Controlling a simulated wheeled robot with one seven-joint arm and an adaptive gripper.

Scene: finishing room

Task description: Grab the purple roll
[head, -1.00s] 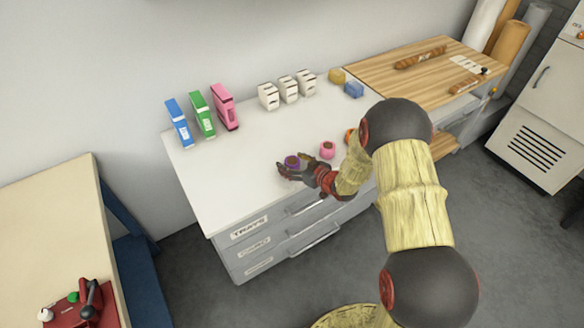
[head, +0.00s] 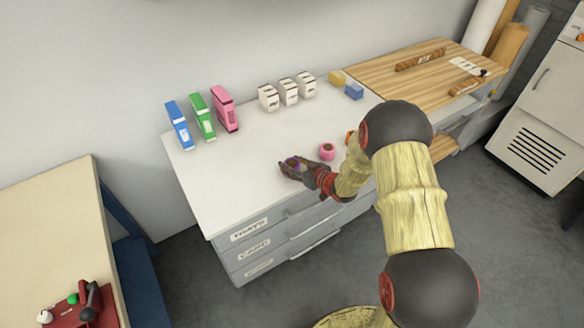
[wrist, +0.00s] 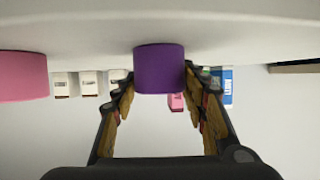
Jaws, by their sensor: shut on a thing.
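The purple roll (wrist: 159,69) is between the fingers of my gripper (wrist: 160,85) in the wrist view, with a finger against each side. In the head view the purple roll (head: 293,163) shows only in part, as the dark fingers of my gripper (head: 290,168) cover much of it. My gripper is shut on the roll, low over the white top of the drawer cabinet. I cannot tell whether the roll touches the top.
A pink roll (head: 327,152) stands just right of my gripper, with an orange roll (head: 349,136) partly behind my arm. Blue, green and pink (head: 224,108) boxes, several white boxes (head: 288,91) and two small blocks line the back. The cabinet's front left top (head: 215,200) is clear.

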